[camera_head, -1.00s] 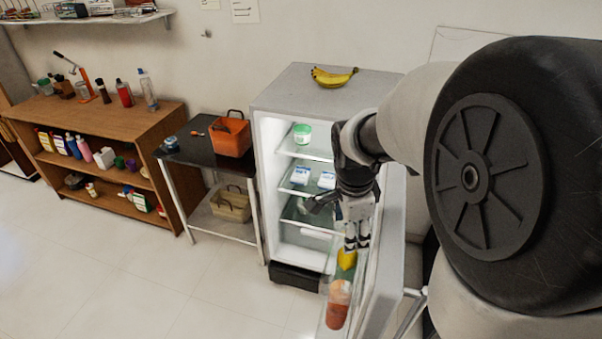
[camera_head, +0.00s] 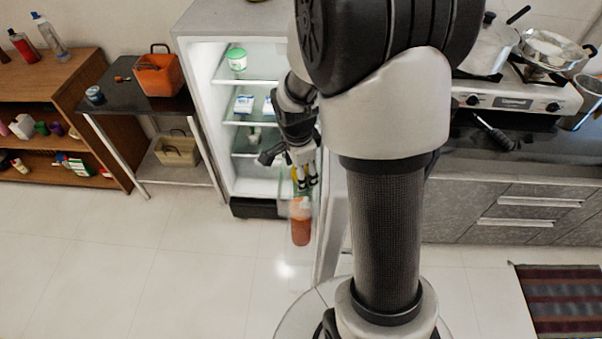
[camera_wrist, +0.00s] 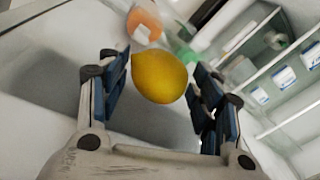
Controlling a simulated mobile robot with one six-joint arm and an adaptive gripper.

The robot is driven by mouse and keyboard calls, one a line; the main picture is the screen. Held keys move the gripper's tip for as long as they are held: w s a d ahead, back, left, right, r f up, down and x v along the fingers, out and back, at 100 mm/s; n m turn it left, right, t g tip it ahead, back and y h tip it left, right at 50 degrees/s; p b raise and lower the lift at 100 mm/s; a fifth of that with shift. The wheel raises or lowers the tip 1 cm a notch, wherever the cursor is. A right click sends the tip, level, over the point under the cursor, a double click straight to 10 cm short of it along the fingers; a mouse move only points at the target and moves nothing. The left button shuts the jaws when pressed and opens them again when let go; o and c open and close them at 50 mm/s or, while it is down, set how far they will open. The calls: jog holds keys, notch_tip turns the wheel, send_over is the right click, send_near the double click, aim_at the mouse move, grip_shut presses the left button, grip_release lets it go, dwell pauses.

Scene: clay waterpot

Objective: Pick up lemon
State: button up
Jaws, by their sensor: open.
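The yellow lemon (camera_wrist: 158,78) shows whole in the wrist view, between the two blue-padded fingers of my gripper (camera_wrist: 161,84). The fingers are spread, with the lemon at their tips and a gap visible on its right side; I cannot tell whether the left finger touches it. In the head view my gripper (camera_head: 306,181) points down at the open fridge door's shelf. Only a bit of yellow lemon (camera_head: 297,174) shows there, mostly hidden by the fingers.
A red-orange container (camera_head: 301,228) stands in the door shelf near the lemon, also in the wrist view (camera_wrist: 145,25). The open fridge (camera_head: 185,75) holds a green-lidded tub (camera_head: 237,60) and white boxes. A counter with a stove (camera_head: 520,95) is at right.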

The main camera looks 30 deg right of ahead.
jog(key=shift+f, duration=0.3)
jog(key=shift+r, duration=0.1)
jog(key=c, duration=0.8)
